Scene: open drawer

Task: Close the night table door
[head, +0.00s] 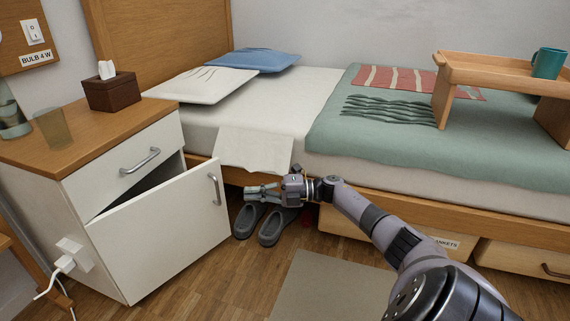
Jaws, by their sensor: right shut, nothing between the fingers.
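The night table (75,190) stands at the left, with a wooden top and white body. Its white door (165,235) is partly open, swung out toward the bed side, with a dark gap showing above it. The door has a metal handle (215,190) near its free edge. The drawer (130,158) above it is shut. My right gripper (250,193) is shut and empty. It appears to the right of the door's free edge, apart from the handle, above the slippers. My left gripper is not in view.
Grey slippers (272,226) lie on the floor by the bed. The bed (400,170) fills the back, with a wooden tray table (490,68) on it. A plug and cable (66,263) are on the night table's side. A mat (325,290) lies on the floor.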

